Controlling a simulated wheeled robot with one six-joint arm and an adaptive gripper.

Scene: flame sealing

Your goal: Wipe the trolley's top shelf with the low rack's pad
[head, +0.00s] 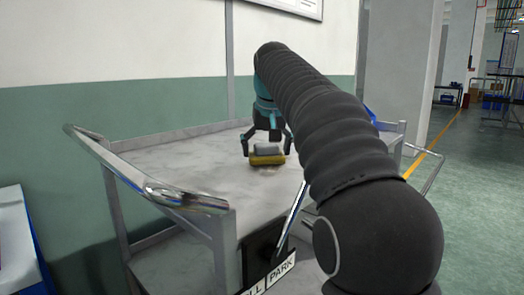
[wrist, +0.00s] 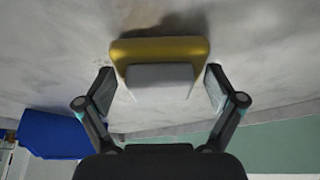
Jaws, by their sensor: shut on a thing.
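The pad (head: 268,159) has a yellow base and a pale grey block on top. In the wrist view its yellow base (wrist: 160,46) lies at the upper middle, with the pale block between the fingers. My gripper (head: 267,145) is shut on the pad's block and points down over the trolley's top shelf (head: 185,170). The pad is at or just above the shelf, towards its far right part; I cannot tell whether it touches. The shelf is grey and mottled. A darker brownish patch (wrist: 178,22) shows beside the pad in the wrist view. My arm hides the shelf's right part.
The trolley has a shiny push handle (head: 150,186) at the near left and raised rails around the shelf. A wall (head: 150,100) stands close behind. A blue bin (wrist: 55,135) shows in the wrist view. Open floor (head: 465,180) lies to the right.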

